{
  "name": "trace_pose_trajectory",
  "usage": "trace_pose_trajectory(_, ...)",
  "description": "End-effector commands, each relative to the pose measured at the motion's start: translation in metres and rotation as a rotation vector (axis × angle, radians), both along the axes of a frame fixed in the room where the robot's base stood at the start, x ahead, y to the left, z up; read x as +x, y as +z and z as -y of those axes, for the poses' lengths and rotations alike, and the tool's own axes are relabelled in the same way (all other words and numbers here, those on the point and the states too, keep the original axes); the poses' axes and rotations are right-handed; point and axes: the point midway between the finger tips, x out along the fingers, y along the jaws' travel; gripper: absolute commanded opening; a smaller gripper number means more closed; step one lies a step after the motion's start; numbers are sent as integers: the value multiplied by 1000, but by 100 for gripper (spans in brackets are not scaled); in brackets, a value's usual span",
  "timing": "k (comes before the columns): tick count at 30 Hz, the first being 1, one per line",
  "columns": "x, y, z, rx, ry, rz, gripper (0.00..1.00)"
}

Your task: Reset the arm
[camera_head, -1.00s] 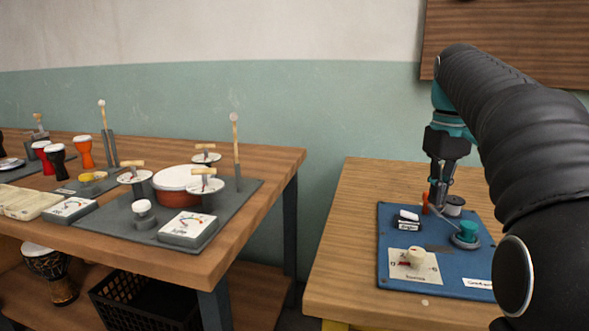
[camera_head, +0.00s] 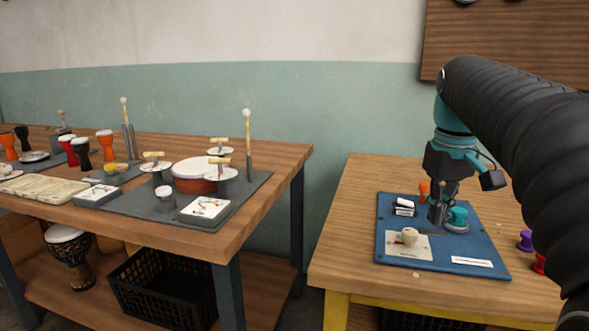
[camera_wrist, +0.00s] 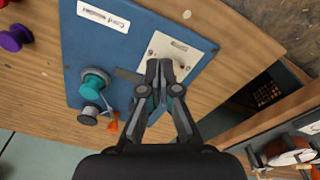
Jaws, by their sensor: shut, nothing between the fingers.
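My gripper (camera_head: 437,212) hangs from my arm above the blue board (camera_head: 462,258) on the right table, pointing down. Its fingers are together with nothing between them. In the wrist view my gripper (camera_wrist: 163,82) lies over the board (camera_wrist: 105,50), close to the white panel with a cream knob. A teal knob (camera_head: 458,216) stands just right of the fingers. The white panel with the cream knob (camera_head: 409,236) is to their front left. I cannot tell whether the fingertips touch the board.
An orange piece (camera_head: 424,189) and a black-and-white block (camera_head: 403,207) stand on the board. Purple (camera_head: 526,240) and red (camera_head: 539,262) pieces lie at the table's right. The left table (camera_head: 230,235) carries drums and stands; a gap separates the tables. A black basket (camera_head: 165,290) sits on its lower shelf.

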Motion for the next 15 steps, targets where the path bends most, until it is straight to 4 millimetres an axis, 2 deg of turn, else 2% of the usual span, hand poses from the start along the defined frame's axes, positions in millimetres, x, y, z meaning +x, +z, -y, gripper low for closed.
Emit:
trace_pose_trajectory(5, -27, -15, -21, -4, -24, 60, 0)
trace_pose_trajectory(8, -49, -31, -36, -4, -44, 110, 0)
trace_pose_trajectory(15, -106, -84, -67, 15, -104, 240, 0)
